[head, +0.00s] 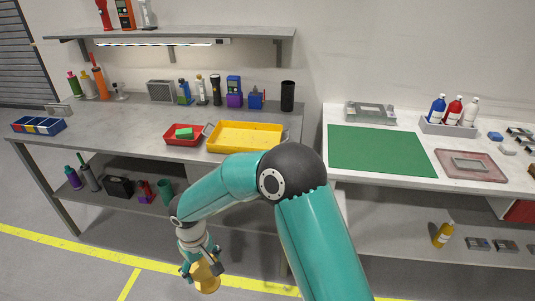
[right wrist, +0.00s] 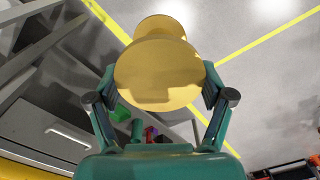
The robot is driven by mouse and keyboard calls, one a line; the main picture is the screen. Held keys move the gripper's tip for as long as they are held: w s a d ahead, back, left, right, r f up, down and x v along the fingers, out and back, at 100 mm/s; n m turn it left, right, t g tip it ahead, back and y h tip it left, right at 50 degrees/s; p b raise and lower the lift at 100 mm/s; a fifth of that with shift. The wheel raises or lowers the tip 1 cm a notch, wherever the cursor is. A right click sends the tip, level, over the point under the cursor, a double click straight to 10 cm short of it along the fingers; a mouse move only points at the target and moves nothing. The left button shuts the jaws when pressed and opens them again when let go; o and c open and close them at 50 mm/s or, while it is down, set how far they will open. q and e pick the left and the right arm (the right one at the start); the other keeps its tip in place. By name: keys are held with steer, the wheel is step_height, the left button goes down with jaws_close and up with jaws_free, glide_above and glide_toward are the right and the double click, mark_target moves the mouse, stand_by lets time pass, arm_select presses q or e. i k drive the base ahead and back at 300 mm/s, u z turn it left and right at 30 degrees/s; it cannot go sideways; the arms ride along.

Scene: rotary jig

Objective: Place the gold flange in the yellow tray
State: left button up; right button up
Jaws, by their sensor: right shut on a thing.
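The gold flange (head: 206,277) is held low in front of the grey workbench in the head view, over the floor. My right gripper (head: 201,268) is shut on it. In the right wrist view the flange (right wrist: 157,75) shows as a wide gold disc with a smaller round part beyond it, between the two fingers of my right gripper (right wrist: 160,95). The yellow tray (head: 246,136) lies on the bench top near its front right edge, behind my right arm, and looks empty. My left gripper is not in view.
A red tray (head: 185,134) with a green block (head: 184,133) sits left of the yellow tray. A black cylinder (head: 287,96) and several tools stand behind. A lower shelf (head: 130,205) holds more items. A white table with a green mat (head: 380,149) stands at right.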

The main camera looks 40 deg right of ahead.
mark_target(246, 142)
steer(key=z, duration=0.15)
steer(key=k, duration=0.3)
steer(key=z, duration=0.65)
steer(key=i, duration=1.1)
